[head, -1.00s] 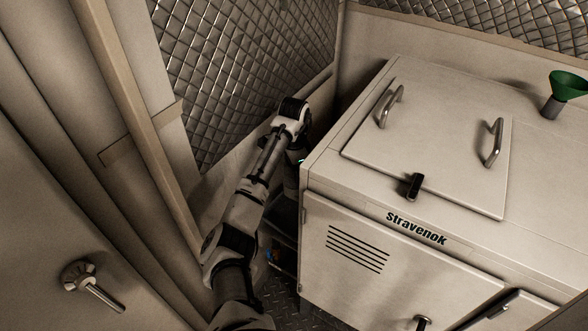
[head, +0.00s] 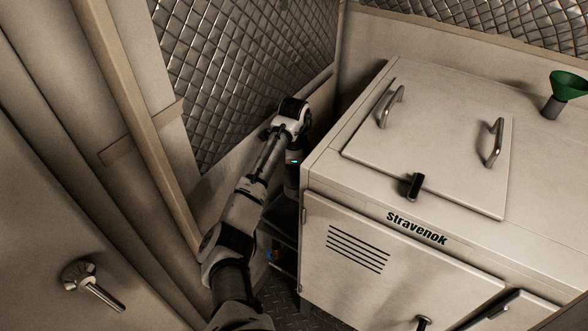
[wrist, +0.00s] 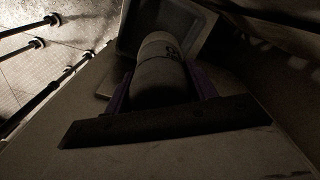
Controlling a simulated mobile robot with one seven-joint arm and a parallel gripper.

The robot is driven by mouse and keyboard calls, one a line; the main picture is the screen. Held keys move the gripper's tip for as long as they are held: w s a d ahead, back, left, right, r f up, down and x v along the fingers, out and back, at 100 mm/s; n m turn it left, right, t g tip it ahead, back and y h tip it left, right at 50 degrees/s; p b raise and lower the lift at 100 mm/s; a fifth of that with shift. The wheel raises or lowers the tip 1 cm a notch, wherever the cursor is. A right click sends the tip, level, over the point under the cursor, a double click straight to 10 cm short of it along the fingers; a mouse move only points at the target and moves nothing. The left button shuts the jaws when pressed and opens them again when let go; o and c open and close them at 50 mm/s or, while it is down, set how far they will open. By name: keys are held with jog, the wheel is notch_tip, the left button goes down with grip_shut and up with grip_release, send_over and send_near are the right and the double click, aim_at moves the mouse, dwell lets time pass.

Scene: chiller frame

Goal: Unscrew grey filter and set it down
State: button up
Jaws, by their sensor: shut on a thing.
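The grey filter (wrist: 160,75) is a dull cylinder with dark markings in the wrist view. My gripper (wrist: 162,88) has its purple-sided fingers on both sides of it and is shut on it. The filter's far end lies against or in front of a pale, square-edged fitting (wrist: 192,22); I cannot tell whether they are joined. In the head view my arm reaches down into the gap left of the white cabinet. The gripper and the filter are hidden there.
The white Stravenok cabinet (head: 400,270) stands close on the right, with handles on its lid and a green funnel (head: 567,86) on top. A quilted metal wall panel (head: 235,70) is close on the left. A dark shelf (head: 283,222) shows in the narrow gap.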

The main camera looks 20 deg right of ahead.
jog(key=n, duration=0.4)
jog(key=shift+d, duration=0.1)
jog(key=n, duration=1.1)
jog(key=shift+r, duration=0.1)
jog(key=o, duration=1)
